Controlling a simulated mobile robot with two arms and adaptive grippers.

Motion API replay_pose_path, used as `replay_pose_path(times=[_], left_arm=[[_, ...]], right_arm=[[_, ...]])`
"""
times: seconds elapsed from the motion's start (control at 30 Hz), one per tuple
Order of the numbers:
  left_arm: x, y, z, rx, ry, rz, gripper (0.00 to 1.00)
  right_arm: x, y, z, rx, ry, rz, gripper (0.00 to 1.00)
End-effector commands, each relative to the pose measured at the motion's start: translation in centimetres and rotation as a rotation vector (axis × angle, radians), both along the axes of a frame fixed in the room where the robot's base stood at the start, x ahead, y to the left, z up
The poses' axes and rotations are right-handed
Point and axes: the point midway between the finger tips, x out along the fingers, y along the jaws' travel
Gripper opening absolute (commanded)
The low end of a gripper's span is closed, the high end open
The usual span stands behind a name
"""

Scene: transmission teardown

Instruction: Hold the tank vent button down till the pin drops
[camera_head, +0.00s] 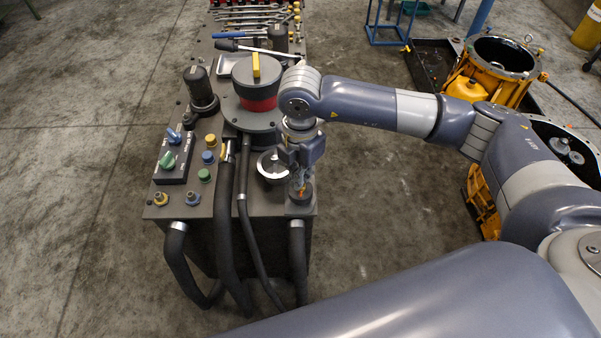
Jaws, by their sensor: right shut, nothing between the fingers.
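My right gripper (301,184) is shut and points down at the front right corner of the dark machine cabinet (245,205). Its fingertips are just over a dark round fitting (301,197), and I cannot tell whether they touch it. The fingers cover the top of this fitting, so a vent button or a pin there cannot be made out. Blue (208,157), green (204,175) and yellow (210,141) buttons show on the cabinet top, left of the gripper. My left gripper is not in view.
A red and black drum with a yellow handle (256,68) stands behind the gripper. A switch box (173,158), a dark cylinder (200,90) and thick hoses (226,195) crowd the cabinet's left. Wrenches (250,15) lie at the back. An orange housing (497,72) stands at the right.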

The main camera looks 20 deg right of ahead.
Motion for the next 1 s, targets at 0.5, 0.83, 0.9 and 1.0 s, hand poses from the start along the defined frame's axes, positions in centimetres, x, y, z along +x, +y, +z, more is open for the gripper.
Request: replay_pose_path(times=[0.5, 0.83, 0.9, 1.0], left_arm=[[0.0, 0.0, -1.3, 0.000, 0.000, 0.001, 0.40], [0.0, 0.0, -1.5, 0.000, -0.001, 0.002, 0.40], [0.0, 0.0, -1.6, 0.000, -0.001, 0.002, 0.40], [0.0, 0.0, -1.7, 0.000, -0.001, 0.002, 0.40]], right_arm=[[0.0, 0.0, -1.5, 0.001, 0.000, 0.000, 0.00], [0.0, 0.0, -1.8, 0.000, 0.001, 0.000, 0.00], [0.0, 0.0, -1.8, 0.000, 0.001, 0.000, 0.00], [0.0, 0.0, -1.9, 0.000, 0.001, 0.000, 0.00]])
